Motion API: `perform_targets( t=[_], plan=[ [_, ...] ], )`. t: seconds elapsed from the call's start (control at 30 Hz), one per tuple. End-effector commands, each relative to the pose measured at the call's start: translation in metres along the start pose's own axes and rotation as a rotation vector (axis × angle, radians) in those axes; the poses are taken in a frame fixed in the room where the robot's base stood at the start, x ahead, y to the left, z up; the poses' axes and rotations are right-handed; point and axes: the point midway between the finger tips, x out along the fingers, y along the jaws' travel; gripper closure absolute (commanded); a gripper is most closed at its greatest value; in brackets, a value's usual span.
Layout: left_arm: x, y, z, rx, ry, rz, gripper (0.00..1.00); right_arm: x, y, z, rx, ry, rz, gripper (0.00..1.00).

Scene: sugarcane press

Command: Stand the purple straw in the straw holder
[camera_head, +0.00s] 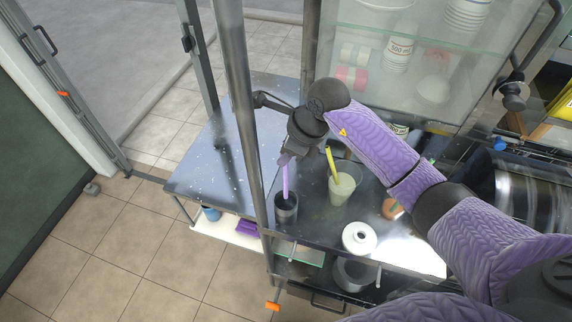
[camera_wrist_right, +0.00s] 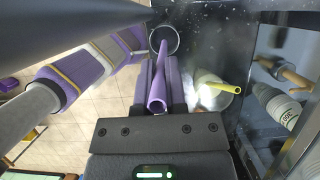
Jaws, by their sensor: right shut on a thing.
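The purple straw (camera_head: 285,178) is held nearly upright by my right gripper (camera_head: 285,158), which is shut on its upper part. Its lower end meets the mouth of the dark cup-shaped straw holder (camera_head: 286,208) on the metal counter. In the right wrist view the straw (camera_wrist_right: 158,88) runs forward between the fingers of the right gripper (camera_wrist_right: 160,85), and its far end overlaps the round opening of the holder (camera_wrist_right: 165,38). How deep the straw's end sits is hard to tell. My left gripper is not in view.
A pale cup (camera_head: 340,192) with a yellow straw (camera_head: 331,163) stands right of the holder. A white round lidded container (camera_head: 359,238) is in front. A metal post (camera_head: 250,130) rises close on the left. A glass cabinet (camera_head: 400,60) stands behind. The counter's left part (camera_head: 215,165) is clear.

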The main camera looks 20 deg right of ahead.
Motion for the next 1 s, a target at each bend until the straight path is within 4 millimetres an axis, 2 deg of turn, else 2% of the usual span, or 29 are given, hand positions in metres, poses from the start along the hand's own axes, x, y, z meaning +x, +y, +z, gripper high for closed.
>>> perform_targets(
  t=[0.37, 1.0],
  plan=[
    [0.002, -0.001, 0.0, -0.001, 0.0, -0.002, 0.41, 0.001, 0.0, -0.001, -0.001, 0.001, 0.0, 1.0],
    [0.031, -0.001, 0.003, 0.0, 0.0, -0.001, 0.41, 0.03, 0.0, -0.013, 0.001, 0.001, 0.0, 1.0]
  ],
)
